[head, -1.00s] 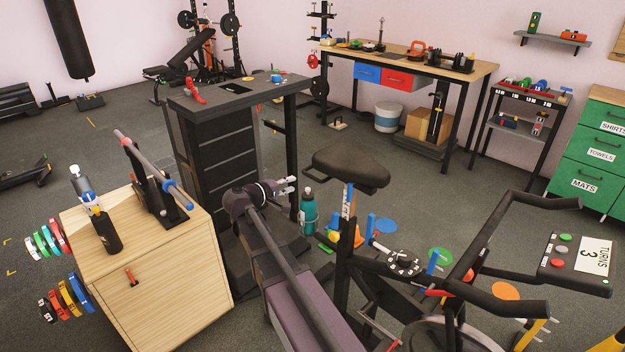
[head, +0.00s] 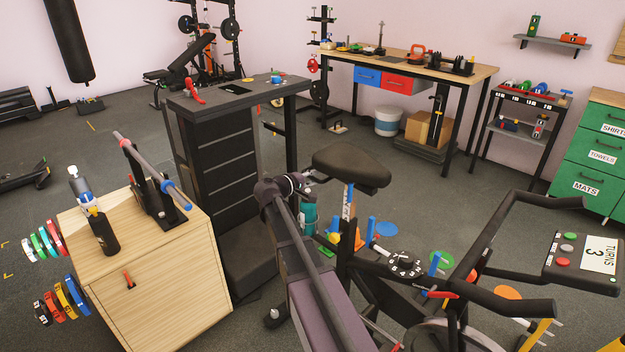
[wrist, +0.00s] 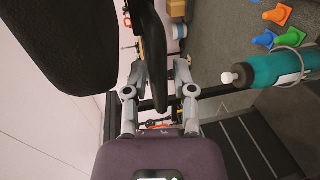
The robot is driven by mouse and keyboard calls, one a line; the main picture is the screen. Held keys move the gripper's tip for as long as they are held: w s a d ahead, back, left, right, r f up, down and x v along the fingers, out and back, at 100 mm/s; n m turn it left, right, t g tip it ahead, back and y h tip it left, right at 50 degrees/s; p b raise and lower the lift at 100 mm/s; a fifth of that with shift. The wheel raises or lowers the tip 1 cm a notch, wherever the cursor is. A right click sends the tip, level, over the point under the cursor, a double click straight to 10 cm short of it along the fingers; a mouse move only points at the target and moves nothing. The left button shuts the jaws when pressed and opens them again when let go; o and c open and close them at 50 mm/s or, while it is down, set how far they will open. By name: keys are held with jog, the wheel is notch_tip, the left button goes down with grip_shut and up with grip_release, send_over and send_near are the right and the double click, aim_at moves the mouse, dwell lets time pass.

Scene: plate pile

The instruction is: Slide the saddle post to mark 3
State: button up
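The bike's black saddle (head: 350,166) sits on top of an upright post (head: 349,203) with a blue and orange marked strip. The marks are too small to read. My gripper (head: 312,180) is just left of the saddle and post, close below the saddle's left edge, its fingertips partly hidden there. In the wrist view my gripper (wrist: 160,78) has its two grey fingers spread apart. A large dark shape, likely the saddle (wrist: 60,45), fills the upper left. A narrow black part shows between the fingers; I cannot tell which part it is or whether they touch it.
A teal bottle (head: 309,217) stands close below my gripper and also shows in the wrist view (wrist: 268,70). A wooden cabinet (head: 150,275) is at the left, a dark stand (head: 222,150) behind my arm.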

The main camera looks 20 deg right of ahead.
grip_shut()
notch_tip(320, 180, down, 2)
jog(key=shift+f+b, duration=0.2)
jog(key=shift+b, duration=1)
grip_release()
